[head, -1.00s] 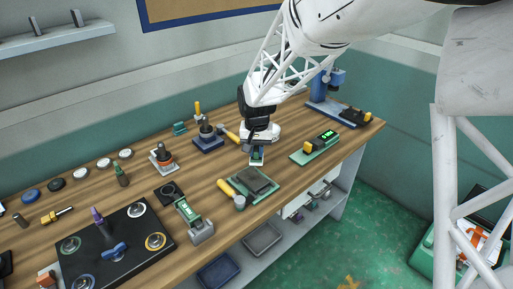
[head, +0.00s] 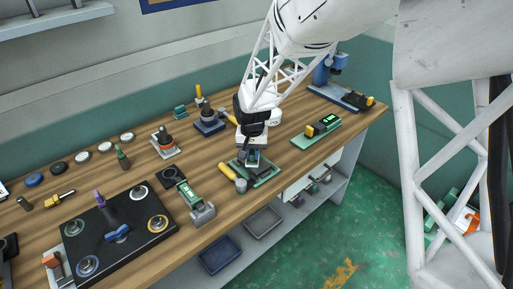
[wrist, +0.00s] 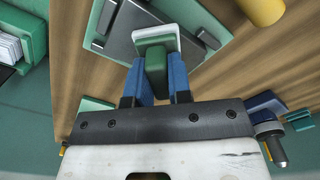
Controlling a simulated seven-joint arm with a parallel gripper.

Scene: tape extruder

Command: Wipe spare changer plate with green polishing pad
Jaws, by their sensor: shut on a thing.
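My gripper (head: 253,153) is shut on the green polishing pad (wrist: 154,55), a green block with a white lower layer. In the wrist view the blue fingers of my gripper (wrist: 158,75) hold its sides. The spare changer plate (wrist: 129,25) is a dark grey slab on a green base, and the pad overlaps its near part in that view. In the head view the plate (head: 266,169) is partly hidden by my gripper and the pad. The pad is at or just above the plate; I cannot tell if they touch.
A green device with a display (head: 316,132) stands to the right. A tape tool (head: 195,203) and a black board with rings (head: 118,228) stand left. The table's front edge is close.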

